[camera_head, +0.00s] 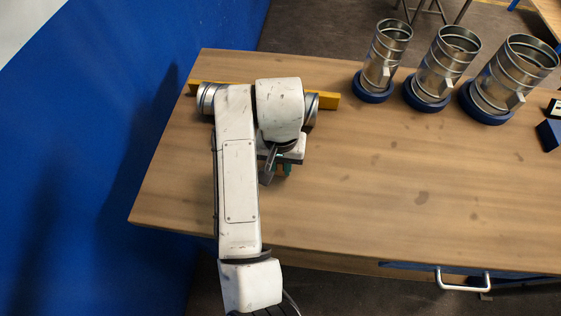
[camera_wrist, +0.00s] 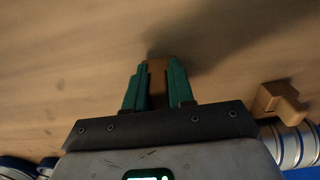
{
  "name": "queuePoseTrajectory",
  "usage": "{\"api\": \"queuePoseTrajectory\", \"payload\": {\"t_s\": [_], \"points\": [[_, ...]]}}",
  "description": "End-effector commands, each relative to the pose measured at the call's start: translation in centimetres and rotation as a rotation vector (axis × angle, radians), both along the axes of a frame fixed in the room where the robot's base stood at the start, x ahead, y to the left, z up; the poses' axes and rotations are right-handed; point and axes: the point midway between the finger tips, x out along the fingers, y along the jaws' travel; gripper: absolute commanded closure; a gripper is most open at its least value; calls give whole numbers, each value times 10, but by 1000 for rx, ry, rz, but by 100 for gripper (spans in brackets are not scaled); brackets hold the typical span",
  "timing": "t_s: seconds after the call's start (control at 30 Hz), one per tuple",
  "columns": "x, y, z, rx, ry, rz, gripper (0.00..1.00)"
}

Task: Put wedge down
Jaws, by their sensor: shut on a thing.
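My gripper (camera_head: 284,169) is over the wooden table, in front of a lying metal duct, largely covered by my arm in the head view. In the wrist view, the green fingers of my gripper (camera_wrist: 157,78) are shut on a brown wedge (camera_wrist: 156,80). The wedge is close to the tabletop, with a shadow beside it; whether it touches the table I cannot tell. A second, light-brown wedge-like block (camera_wrist: 280,101) rests on the right in the wrist view, beside the ribbed metal duct (camera_wrist: 297,143).
The duct (camera_head: 207,98) lies along a yellow bar (camera_head: 327,99) at the table's back left. Several upright metal ducts (camera_head: 440,65) stand in blue bases at the back right. A blue object (camera_head: 549,134) is at the right edge. The table (camera_head: 400,190) is clear at centre and front right.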

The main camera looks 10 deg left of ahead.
Motion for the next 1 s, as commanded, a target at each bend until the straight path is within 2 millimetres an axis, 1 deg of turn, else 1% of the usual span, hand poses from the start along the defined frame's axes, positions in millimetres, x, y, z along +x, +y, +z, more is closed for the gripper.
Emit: {"api": "queuePoseTrajectory", "payload": {"t_s": [0.53, 0.57, 0.6, 0.83, 0.87, 1.0], "points": [[0, 0, -10, -1, 0, -1, 100], [0, 0, -10, -1, 0, -1, 75], [0, 0, -10, -1, 0, -1, 71], [0, 0, -10, 0, 0, 0, 49], [0, 0, -10, 0, 0, 0, 47], [0, 0, -10, 0, 0, 0, 47]]}}
